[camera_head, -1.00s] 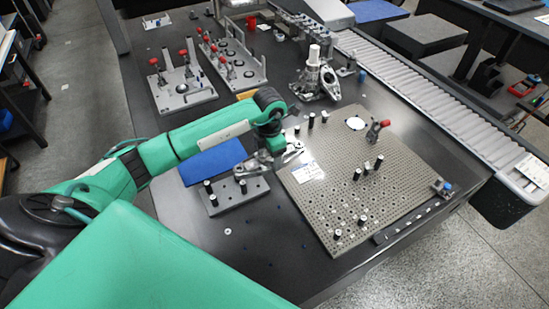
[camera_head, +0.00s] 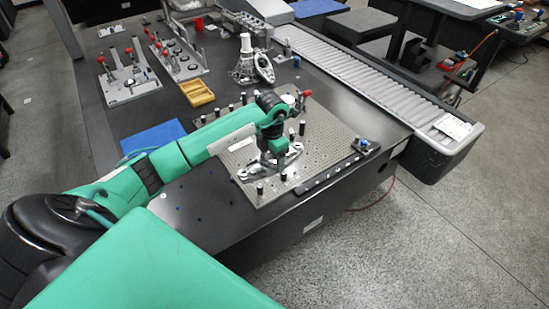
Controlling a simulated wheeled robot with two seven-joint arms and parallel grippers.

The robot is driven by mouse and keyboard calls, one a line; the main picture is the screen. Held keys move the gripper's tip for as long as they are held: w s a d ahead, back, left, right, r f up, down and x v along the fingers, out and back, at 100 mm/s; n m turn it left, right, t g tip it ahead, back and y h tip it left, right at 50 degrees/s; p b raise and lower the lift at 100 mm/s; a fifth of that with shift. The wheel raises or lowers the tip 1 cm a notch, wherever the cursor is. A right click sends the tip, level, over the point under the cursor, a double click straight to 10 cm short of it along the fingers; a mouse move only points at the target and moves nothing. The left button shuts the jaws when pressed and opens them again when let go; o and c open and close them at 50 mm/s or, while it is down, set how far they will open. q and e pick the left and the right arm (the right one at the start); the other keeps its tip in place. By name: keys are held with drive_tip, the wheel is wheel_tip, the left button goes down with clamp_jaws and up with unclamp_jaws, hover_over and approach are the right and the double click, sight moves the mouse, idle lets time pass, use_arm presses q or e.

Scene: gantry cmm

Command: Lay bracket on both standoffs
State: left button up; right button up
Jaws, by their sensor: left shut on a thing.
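My left gripper (camera_head: 272,163) is low over the perforated fixture plate (camera_head: 325,145), pointing down, and is shut on a silver metal bracket (camera_head: 254,171). The bracket lies roughly level under the gripper, above the front part of the plate. Dark standoffs with light tops stand near it: one standoff (camera_head: 260,188) just in front and another standoff (camera_head: 283,175) to its right. Two more posts, one of them this post (camera_head: 302,128), stand behind the gripper. I cannot tell whether the bracket touches any standoff. My right gripper is out of view.
A red-handled clamp (camera_head: 304,98) stands on the plate's back part. Several posts line its left back edge, near my arm. A blue mat (camera_head: 152,138) and a yellow tray (camera_head: 197,93) lie farther left. A roller conveyor (camera_head: 365,75) runs along the right.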

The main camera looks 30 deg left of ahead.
sight(272, 164)
use_arm(q)
wheel_tip(272, 164, down, 3)
drive_tip(key=shift+f+b, duration=0.1)
drive_tip(key=shift+b, duration=0.85)
drive_tip(key=shift+a+f+b, duration=0.1)
drive_tip(key=shift+f+b, duration=0.2)
drive_tip(key=shift+f, duration=0.25)
drive_tip(key=shift+f+b, duration=0.4)
drive_tip(key=shift+f, duration=0.15)
drive_tip(key=shift+f+b, duration=0.35)
drive_tip(key=shift+f, duration=0.3)
drive_tip(key=shift+r, duration=0.1)
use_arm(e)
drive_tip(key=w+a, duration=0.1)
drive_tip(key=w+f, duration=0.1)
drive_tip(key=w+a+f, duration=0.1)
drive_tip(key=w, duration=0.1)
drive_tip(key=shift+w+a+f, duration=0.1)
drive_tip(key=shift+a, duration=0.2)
